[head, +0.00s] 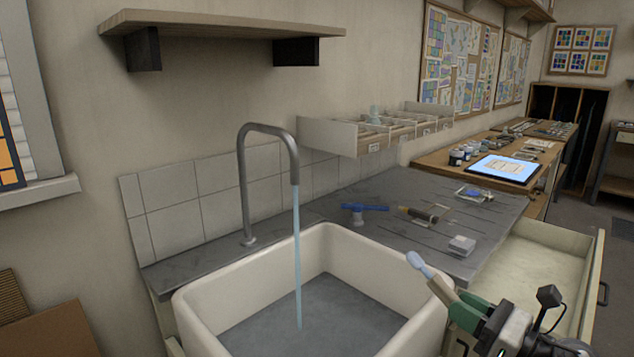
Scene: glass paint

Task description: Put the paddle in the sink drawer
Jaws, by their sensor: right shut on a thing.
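My right gripper (468,312) is at the bottom right, shut on the paddle (422,266). The paddle has a pale blue rounded end and a beige shaft, and it points up and to the left over the right rim of the sink. Its other end is hidden at the gripper. The sink drawer (545,262) is pulled open on the right, below the worktop, with a pale, empty-looking inside. My gripper is in front of the drawer's left part in the picture. My left gripper is out of view.
Water runs from the tap (268,130) into the white sink (330,240). On the grey worktop (370,190) lie a blue tool (365,207), a dark-tipped tool (418,214) and a small pale block (461,245). A lit panel (503,168) lies farther back.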

